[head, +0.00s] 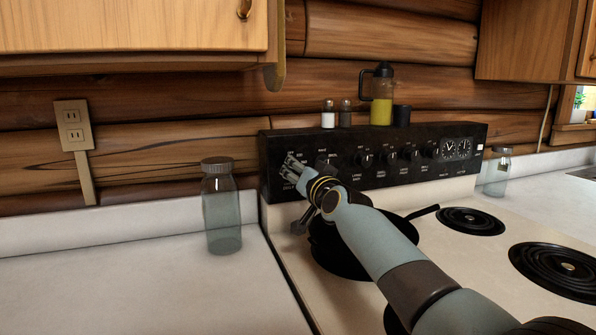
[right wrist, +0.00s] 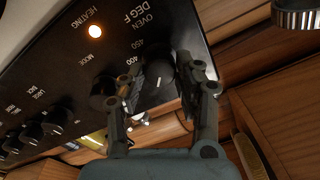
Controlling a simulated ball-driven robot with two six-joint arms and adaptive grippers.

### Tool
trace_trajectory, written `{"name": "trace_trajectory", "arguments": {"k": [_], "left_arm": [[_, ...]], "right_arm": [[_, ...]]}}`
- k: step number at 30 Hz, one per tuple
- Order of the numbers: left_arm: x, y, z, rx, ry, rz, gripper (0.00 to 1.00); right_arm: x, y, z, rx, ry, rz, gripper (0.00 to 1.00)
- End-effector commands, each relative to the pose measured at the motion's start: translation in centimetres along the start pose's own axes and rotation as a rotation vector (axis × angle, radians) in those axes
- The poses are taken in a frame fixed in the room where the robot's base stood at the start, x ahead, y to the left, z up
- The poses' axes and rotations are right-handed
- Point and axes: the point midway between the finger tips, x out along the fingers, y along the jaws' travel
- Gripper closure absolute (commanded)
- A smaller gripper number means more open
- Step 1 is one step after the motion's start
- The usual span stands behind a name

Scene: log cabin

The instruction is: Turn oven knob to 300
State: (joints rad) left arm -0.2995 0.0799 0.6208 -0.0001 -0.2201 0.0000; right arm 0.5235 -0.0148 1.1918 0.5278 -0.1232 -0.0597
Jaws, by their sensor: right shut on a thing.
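The black oven knob (right wrist: 158,74) sits on the control panel under the "OVEN DEG F" lettering in the right wrist view. It has a short white mark; "450" and "400" are printed near it. I cannot tell the exact setting. My right gripper (right wrist: 162,80) has a finger on each side of the knob and is shut on it. In the head view, my right gripper (head: 293,168) is at the left end of the black panel (head: 330,152) and hides the oven knob. My left gripper is not in view.
An orange "HEATING" light (right wrist: 95,31) is lit beside the oven dial. Other knobs (head: 366,158) line the panel to the right. A glass jar (head: 222,215) stands on the left counter. A black pan (head: 335,254) sits under my right arm. Bottles and shakers (head: 328,118) stand on the panel's top.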

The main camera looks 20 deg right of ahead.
Motion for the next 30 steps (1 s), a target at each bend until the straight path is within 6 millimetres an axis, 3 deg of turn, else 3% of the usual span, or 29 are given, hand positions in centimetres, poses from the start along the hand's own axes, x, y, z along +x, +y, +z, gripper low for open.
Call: {"name": "trace_trajectory", "arguments": {"k": [5, 6, 11, 22, 30], "left_arm": [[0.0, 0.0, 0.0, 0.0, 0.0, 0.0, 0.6], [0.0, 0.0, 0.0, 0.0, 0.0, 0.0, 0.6], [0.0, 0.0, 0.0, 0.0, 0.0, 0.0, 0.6], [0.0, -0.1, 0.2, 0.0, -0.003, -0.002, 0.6], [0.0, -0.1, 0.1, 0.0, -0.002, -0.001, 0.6]], "right_arm": [[0.0, 0.1, 0.1, -0.001, -0.003, 0.001, 0.99], [0.0, 0.1, 0.1, -0.001, -0.003, 0.001, 0.64], [0.0, 0.0, 0.1, -0.001, -0.002, 0.001, 0.44], [-0.6, 0.0, 0.1, -0.004, -0.001, -0.001, 0.44], [-5.5, 0.1, 0.2, -0.003, -0.002, 0.001, 0.44]]}}
